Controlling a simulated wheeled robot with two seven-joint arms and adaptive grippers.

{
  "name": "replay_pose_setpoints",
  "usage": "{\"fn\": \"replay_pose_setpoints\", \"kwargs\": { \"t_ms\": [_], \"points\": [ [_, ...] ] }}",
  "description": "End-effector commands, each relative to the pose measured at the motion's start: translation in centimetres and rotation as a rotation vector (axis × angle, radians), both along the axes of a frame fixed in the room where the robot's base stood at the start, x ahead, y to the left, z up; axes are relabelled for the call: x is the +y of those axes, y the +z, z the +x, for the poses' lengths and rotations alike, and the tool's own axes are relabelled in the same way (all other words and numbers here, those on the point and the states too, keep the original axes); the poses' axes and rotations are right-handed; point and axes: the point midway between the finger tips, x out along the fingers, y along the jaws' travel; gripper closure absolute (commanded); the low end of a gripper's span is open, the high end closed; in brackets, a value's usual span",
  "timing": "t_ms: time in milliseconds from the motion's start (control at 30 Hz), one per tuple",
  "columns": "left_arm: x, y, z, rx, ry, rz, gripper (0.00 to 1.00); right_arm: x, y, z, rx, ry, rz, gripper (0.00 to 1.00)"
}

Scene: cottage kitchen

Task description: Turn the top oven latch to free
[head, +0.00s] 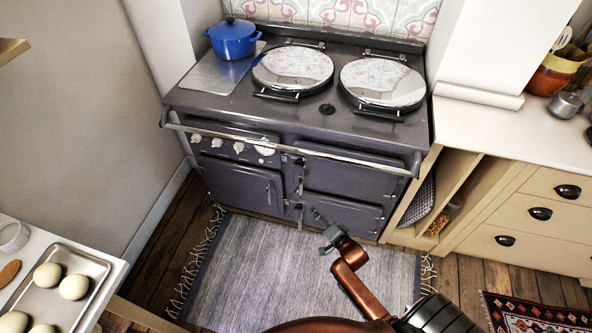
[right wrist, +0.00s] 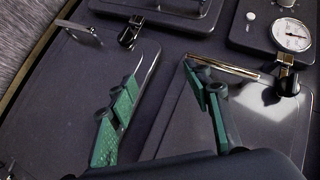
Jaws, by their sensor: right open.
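The grey range oven (head: 226,182) stands against the tiled wall. Its top right door (head: 345,178) has the top latch (head: 300,175) on its left edge, a dark pivot with a metal bar hanging down. In the right wrist view the top latch (right wrist: 225,68) shows as a bright bar from a black pivot, beside the gauge. My right gripper (head: 321,229) is low in front of the oven, below the top latch. In the right wrist view its green fingers (right wrist: 162,76) are apart and empty; one overlaps the bar's free end, contact unclear. My left gripper is out of view.
A lower latch (head: 299,214) is on the bottom door; it also shows in the right wrist view (right wrist: 128,33). A long rail (head: 290,150) crosses the oven front above the doors. Drawers (head: 525,215) stand to the right.

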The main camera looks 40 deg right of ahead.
Motion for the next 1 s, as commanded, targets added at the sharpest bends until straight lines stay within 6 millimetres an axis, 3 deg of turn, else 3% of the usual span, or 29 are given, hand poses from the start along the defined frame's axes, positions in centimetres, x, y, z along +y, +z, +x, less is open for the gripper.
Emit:
{"fn": "replay_pose_setpoints", "kwargs": {
  "t_ms": [33, 133, 200, 300, 433, 800, 1000],
  "points": [
    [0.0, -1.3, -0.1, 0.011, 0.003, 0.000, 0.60, -0.3, 3.1, 2.1, -0.095, -0.027, 0.077, 0.54],
    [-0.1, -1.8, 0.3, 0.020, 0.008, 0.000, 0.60, -0.5, 10.2, 4.6, -0.253, -0.058, 0.227, 0.54],
    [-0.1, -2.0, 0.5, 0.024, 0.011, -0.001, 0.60, -0.5, 13.9, 5.5, -0.331, -0.063, 0.304, 0.54],
    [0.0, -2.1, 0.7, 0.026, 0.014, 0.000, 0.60, -0.4, 17.1, 6.0, -0.396, -0.061, 0.375, 0.54],
    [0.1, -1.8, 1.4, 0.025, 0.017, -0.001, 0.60, -0.4, 18.6, 6.9, -0.425, -0.059, 0.407, 0.54],
    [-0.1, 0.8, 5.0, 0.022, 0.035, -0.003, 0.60, -0.7, 18.4, 11.9, -0.422, -0.059, 0.405, 0.54],
    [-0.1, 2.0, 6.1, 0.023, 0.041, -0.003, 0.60, -0.8, 18.4, 13.5, -0.421, -0.060, 0.406, 0.54]
  ]
}}
